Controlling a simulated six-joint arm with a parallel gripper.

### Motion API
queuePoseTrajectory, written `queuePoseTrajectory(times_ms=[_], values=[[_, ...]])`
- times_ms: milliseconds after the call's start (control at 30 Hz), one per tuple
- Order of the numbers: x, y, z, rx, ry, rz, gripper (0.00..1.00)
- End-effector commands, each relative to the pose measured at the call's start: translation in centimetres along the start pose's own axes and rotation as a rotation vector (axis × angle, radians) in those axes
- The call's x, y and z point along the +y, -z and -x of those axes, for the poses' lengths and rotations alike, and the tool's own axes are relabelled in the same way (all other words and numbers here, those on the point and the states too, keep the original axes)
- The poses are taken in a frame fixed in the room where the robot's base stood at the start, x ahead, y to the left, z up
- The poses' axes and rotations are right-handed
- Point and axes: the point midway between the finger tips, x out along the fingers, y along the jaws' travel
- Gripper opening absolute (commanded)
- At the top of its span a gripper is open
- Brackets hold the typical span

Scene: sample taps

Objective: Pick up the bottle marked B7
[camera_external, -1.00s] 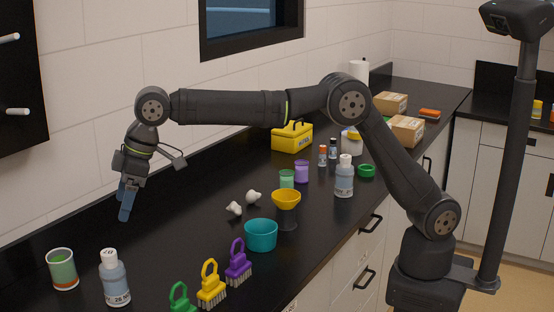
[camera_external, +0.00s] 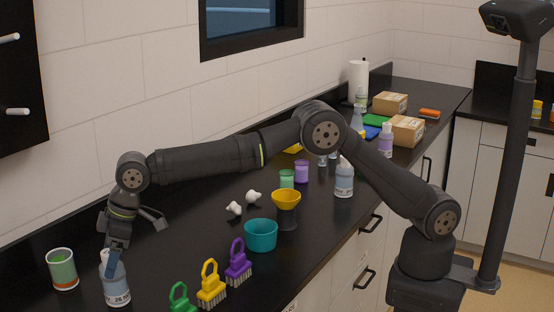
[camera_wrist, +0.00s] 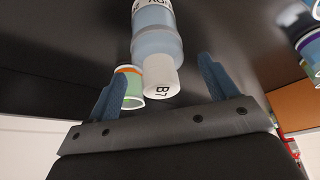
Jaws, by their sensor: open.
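The bottle marked B7 on its white cap (camera_wrist: 162,80) is pale blue and stands upright at the front left of the counter in the external view (camera_external: 116,284). In the wrist view its cap lies between the two blue fingers. My gripper (camera_wrist: 163,82) is open, with a gap on each side of the cap. In the external view my gripper (camera_external: 112,258) is at the height of the bottle's top and partly hides the cap and neck. I cannot tell from the frames whether a finger touches it.
A green-labelled can (camera_external: 63,270) stands close to the left of the bottle; it also shows behind the left finger (camera_wrist: 131,88). Green (camera_external: 181,300), yellow (camera_external: 211,287) and purple (camera_external: 238,264) brushes and a teal bowl (camera_external: 261,236) are to the right. A wall rises behind the counter.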

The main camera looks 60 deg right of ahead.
Motion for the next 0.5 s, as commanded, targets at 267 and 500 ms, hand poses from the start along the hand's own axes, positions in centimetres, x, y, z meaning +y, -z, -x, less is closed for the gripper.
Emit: queuePoseTrajectory(times_ms=[267,500], values=[[0.0,0.0,-2.8,0.001,-0.002,-0.001,0.79],[0.0,0.0,-2.7,0.001,-0.002,-0.001,0.57]])
